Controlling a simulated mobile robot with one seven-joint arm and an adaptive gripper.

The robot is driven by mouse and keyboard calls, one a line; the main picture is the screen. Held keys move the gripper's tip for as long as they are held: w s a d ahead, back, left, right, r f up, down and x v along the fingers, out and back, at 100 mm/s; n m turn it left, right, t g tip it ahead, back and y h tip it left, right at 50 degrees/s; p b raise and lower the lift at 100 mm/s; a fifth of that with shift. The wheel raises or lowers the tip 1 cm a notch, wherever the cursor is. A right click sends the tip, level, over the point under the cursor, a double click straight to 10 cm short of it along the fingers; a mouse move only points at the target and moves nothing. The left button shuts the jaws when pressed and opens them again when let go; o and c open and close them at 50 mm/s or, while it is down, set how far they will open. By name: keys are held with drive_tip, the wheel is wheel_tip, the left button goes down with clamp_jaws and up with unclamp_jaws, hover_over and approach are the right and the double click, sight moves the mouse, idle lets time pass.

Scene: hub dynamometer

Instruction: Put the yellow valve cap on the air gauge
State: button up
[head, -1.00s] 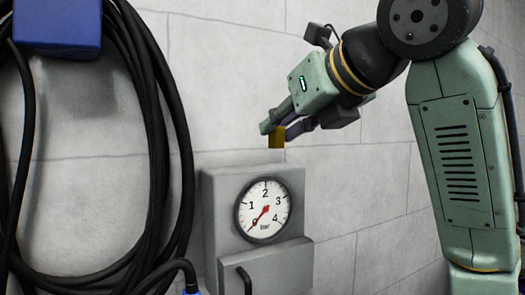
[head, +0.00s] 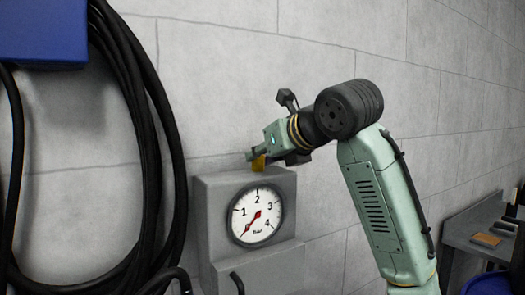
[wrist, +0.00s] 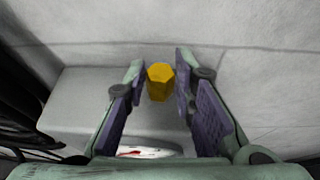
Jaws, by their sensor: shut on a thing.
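The yellow valve cap (head: 258,163) is a small hexagonal piece held at the tips of my gripper (head: 257,157). In the wrist view the cap (wrist: 160,82) sits between the two purple-padded fingers of my gripper (wrist: 160,76). The air gauge (head: 256,215) is a grey wall box with a round white dial and a red needle near the low end. The cap is right at the box's top back edge in the head view; whether it touches cannot be told. In the wrist view the box top (wrist: 85,100) lies below the fingers.
A black hose coil (head: 150,150) hangs left of the gauge under a blue box (head: 40,30). The grey block wall (head: 390,80) is close behind. A grey bench (head: 462,232) with small items stands at the far right. The wall right of the gauge is bare.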

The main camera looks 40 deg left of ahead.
drive_tip(key=o, duration=0.9)
drive_tip(key=shift+f, duration=0.1)
drive_tip(key=shift+o, duration=0.2)
drive_tip(key=b+v, duration=0.3)
drive_tip(key=v, duration=0.9)
